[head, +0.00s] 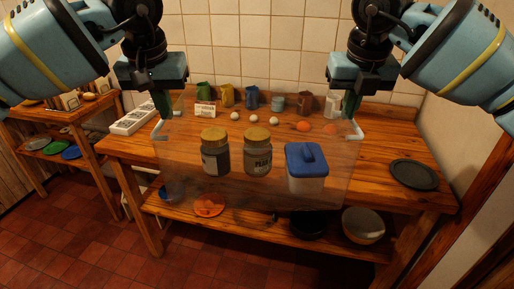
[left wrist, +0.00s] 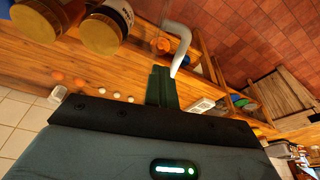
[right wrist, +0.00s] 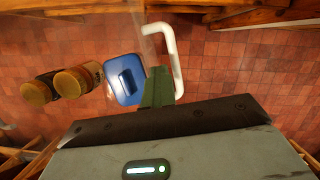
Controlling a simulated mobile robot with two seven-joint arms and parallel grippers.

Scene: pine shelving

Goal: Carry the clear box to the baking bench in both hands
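The clear box (head: 262,190) is see-through, with a white handle on its left side (head: 160,130) and another on its right (head: 352,131). It holds two wooden-lidded jars (head: 215,155) (head: 258,155) and a white container with a blue lid (head: 306,165). My left gripper (head: 163,105) is at the left handle and my right gripper (head: 351,105) at the right one. Both look shut on the handles, though the fingers partly hide the contact. The right wrist view shows floor beneath the blue lid (right wrist: 125,80), so the box hangs in front of the wooden bench (head: 390,150).
On the bench stand several mugs (head: 252,97), several eggs (head: 254,121), a white tray (head: 132,118) and a dark round plate (head: 414,174). Bowls (head: 363,225) sit on its lower shelf. Another wooden table (head: 60,120) stands at the left. A wall closes the right side.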

